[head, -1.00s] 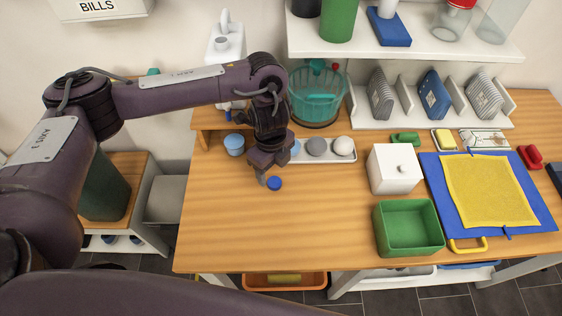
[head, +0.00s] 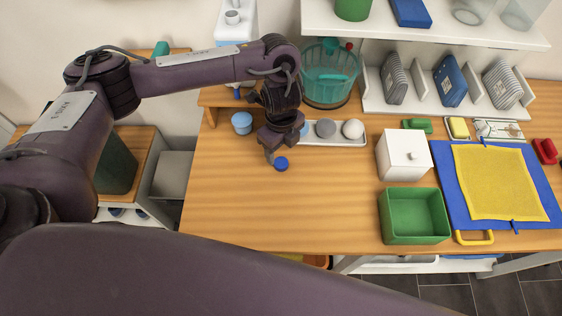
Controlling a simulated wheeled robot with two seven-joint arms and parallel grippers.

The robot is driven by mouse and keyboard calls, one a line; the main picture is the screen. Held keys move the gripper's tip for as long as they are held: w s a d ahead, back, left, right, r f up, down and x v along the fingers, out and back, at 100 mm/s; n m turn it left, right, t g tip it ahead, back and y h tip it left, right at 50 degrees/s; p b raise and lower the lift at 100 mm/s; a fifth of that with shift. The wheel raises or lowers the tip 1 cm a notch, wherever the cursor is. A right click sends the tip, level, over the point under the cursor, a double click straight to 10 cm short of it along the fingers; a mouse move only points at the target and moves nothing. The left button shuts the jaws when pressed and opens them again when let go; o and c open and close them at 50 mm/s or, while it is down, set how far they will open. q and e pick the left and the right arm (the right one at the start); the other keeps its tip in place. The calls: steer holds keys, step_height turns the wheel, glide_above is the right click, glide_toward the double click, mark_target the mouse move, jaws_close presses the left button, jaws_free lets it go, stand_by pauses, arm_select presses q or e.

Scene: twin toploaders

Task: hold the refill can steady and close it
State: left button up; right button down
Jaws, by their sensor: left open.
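A small light-blue can (head: 242,124) stands on the wooden table, left of my left gripper; I cannot tell for sure that it is the refill can. A small round dark-blue piece, perhaps a lid (head: 281,164), lies on the table. My left gripper (head: 271,157) points down beside that piece, just to its left, open and with nothing seen in it. Whether its finger touches the piece is unclear. My right gripper is not in view.
A white tray (head: 359,140) with several round pieces lies behind the left gripper, near a teal clear tub (head: 330,78). A white box (head: 404,154), a green bin (head: 414,216) and a blue mat (head: 449,176) are at right. The table's front middle is clear.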

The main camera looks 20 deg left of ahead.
mark_target(281, 163)
arm_select(q)
steer(key=shift+s+f, duration=0.15)
steer(key=shift+f, duration=0.1)
step_height(281, 163, down, 5)
steer(key=shift+s+r+b, duration=0.15)
steer(key=shift+b, duration=0.3)
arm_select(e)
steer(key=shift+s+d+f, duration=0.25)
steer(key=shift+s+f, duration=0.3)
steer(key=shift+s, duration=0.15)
arm_select(q)
steer(key=c, duration=1)
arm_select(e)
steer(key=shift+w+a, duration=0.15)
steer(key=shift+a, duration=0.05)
